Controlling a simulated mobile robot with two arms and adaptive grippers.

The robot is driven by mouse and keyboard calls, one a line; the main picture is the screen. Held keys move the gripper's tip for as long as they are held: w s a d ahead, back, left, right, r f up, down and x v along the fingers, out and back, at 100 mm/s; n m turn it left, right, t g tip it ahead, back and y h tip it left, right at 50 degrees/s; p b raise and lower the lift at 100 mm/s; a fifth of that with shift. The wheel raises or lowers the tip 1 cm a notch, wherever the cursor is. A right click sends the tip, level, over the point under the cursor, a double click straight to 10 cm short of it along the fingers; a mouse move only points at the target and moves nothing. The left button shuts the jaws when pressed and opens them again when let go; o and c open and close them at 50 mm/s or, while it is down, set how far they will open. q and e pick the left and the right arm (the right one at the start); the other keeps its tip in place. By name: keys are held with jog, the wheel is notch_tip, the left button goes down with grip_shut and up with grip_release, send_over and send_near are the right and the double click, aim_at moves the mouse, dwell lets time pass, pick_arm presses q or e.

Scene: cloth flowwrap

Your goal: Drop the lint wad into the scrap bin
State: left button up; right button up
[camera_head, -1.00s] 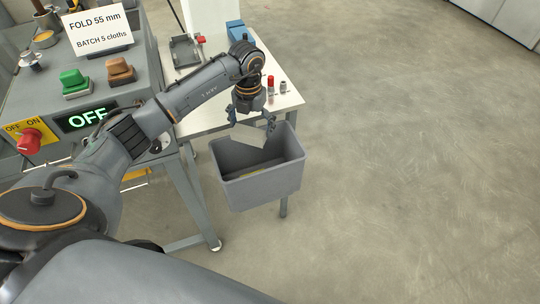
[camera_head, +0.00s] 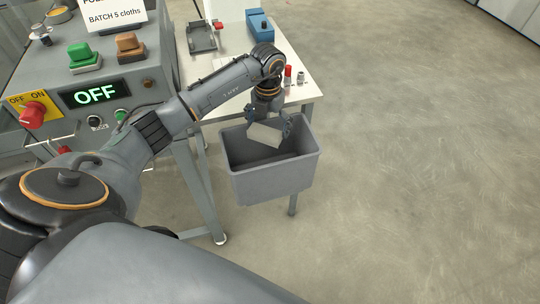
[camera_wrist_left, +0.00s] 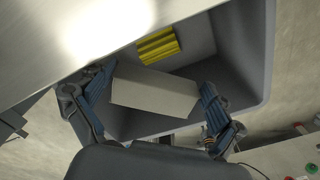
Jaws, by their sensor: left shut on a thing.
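The lint wad (camera_head: 265,134) is a pale grey block-shaped piece, and it also shows in the left wrist view (camera_wrist_left: 155,90). My left gripper (camera_head: 270,124) is shut on it, with one blue-grey finger at each side in the wrist view (camera_wrist_left: 156,88). The wad hangs tilted over the opening of the scrap bin (camera_head: 274,184), a grey open-topped tub. The bin's inner wall shows behind the wad in the wrist view (camera_wrist_left: 240,50). The wad hides part of the bin's inside. My right gripper is out of view.
A ribbed yellow thing (camera_wrist_left: 158,46) lies inside the bin. A white table (camera_head: 226,103) stands behind the bin, with a red-capped item (camera_head: 288,73) near its edge. A grey machine (camera_head: 150,92) with an OFF display stands at left. The floor at right is clear.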

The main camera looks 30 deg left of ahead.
pick_arm(q)
jog(key=o, duration=0.5)
jog(key=shift+r, duration=0.3)
notch_tip(320, 180, up, 12)
jog(key=shift+f, duration=0.25)
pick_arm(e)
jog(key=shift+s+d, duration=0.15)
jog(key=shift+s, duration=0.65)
